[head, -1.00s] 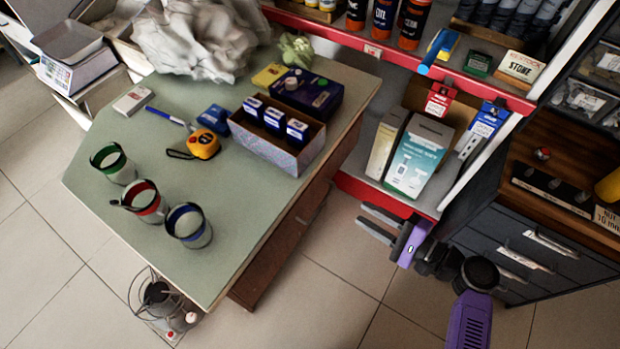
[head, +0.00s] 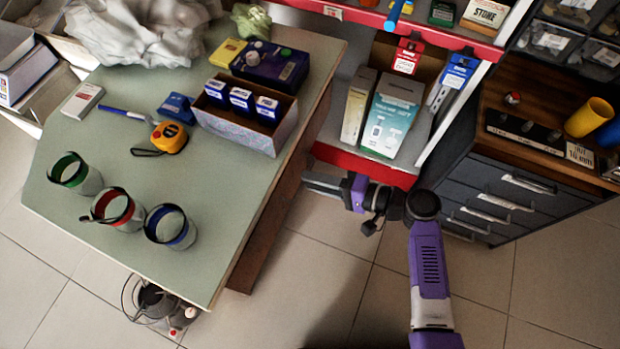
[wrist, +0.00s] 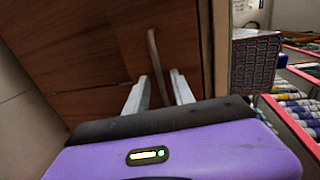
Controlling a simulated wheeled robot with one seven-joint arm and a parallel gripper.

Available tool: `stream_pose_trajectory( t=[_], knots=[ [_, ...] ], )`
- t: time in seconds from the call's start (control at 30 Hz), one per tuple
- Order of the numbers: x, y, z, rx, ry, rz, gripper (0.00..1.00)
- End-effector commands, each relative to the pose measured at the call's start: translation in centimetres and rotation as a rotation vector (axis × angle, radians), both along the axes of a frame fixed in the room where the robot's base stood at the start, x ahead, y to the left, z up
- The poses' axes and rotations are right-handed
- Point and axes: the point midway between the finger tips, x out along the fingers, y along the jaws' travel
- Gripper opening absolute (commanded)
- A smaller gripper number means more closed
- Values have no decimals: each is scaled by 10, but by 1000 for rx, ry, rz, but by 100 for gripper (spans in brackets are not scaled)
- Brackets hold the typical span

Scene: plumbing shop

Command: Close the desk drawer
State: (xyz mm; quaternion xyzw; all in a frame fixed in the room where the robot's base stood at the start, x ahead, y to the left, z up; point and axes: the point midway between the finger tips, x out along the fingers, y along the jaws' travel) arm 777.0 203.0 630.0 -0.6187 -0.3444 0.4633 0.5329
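The green-topped desk (head: 215,215) stands at the left in the head view, with its brown wooden side (head: 272,228) under the right edge. In the wrist view, brown wooden fronts (wrist: 85,50) with seams fill the left and middle. A thin metal bar handle (wrist: 154,62) runs up the wood. My gripper (head: 312,182) is at the desk's right side; its fingertips also show in the wrist view (wrist: 160,82). The two fingers are apart, with the handle's lower part seen between them. I cannot tell whether they touch it, or how far the drawer stands out.
A shelf unit with a red edge (head: 362,168) stands just beyond my gripper. A dark drawer cabinet (head: 500,188) is at the right. Three cups, including a blue-banded one (head: 171,227), and an open box (head: 245,130) are on the desk. The floor in front is clear.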

Motion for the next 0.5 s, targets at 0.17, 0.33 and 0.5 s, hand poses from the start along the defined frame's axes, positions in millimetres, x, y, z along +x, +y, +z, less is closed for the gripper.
stream_pose_trajectory(
  t=[0.17,0.33,0.5],
  knots=[
    [4,11,-2,0,0,1,30],
    [4,13,-2,0,0,0,30],
    [4,12,-2,0,0,0,16]
  ],
)
